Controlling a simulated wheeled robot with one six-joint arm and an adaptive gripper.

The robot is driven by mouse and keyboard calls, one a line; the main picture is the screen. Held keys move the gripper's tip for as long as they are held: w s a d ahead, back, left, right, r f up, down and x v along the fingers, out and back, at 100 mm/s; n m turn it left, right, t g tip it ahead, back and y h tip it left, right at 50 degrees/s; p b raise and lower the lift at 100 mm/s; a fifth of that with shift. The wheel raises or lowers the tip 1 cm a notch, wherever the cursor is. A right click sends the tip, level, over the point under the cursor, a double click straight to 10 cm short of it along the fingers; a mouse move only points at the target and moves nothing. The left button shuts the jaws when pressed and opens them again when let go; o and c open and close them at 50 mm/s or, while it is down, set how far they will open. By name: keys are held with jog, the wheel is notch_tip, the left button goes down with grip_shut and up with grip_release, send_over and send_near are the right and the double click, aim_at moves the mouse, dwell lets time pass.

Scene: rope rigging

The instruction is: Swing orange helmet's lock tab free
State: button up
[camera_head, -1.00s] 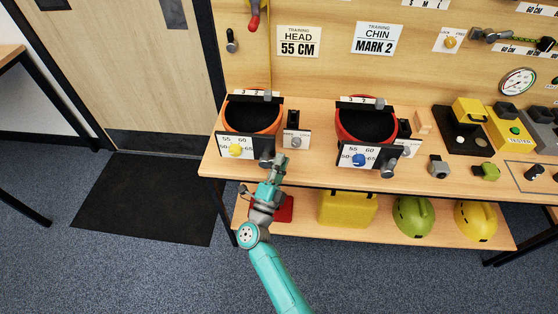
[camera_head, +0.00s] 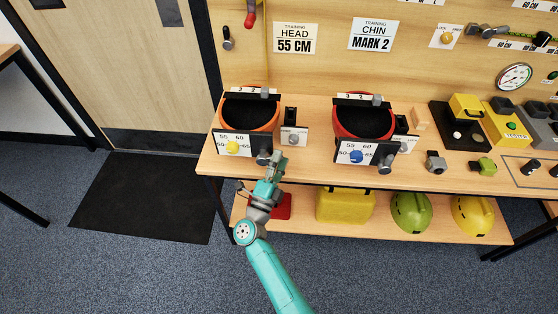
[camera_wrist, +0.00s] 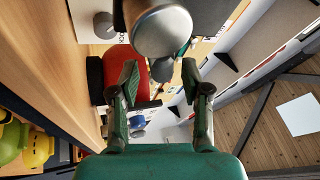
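The orange helmet (camera_head: 227,117) lies open side up at the left end of the bench, its inside black. A grey round-ended knob (camera_head: 264,158) sticks out at the plate's right end. A small plate with a grey knob (camera_head: 293,138) and a black upright piece (camera_head: 290,115) is beside the helmet; I cannot tell which part is the lock tab. My gripper (camera_head: 277,162) is just right of the round-ended knob. In the wrist view, my gripper (camera_wrist: 158,82) has its fingers apart, with a grey rounded end (camera_wrist: 161,30) ahead, above the fingertips.
A red helmet (camera_head: 337,121) with a blue knob stands to the right on the bench (camera_head: 315,174). A yellow case (camera_head: 345,205) and green (camera_head: 411,212) and yellow (camera_head: 473,215) helmets lie on the shelf below.

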jog(key=v, duration=1.2)
jog(key=shift+d, duration=0.1)
dwell(0.4)
jog(key=s+d+n+t+y, duration=0.1)
jog(key=s+d+n+y, duration=0.9)
jog(key=s+d, duration=0.8)
jog(key=s+d+r+n+g, duration=0.2)
jog(key=s+n, duration=0.1)
jog(key=s, duration=0.4)
jog(key=s+d+r+n+g+h, duration=0.1)
jog(key=s+d+r+n+g, duration=0.1)
jog(key=s, duration=0.5)
jog(key=s+d+r+n+g+h, duration=0.1)
jog(key=s+d+r+n+g, duration=0.2)
jog(key=s, duration=0.4)
jog(key=shift+r+n, duration=0.55)
jog(key=shift+n, duration=0.15)
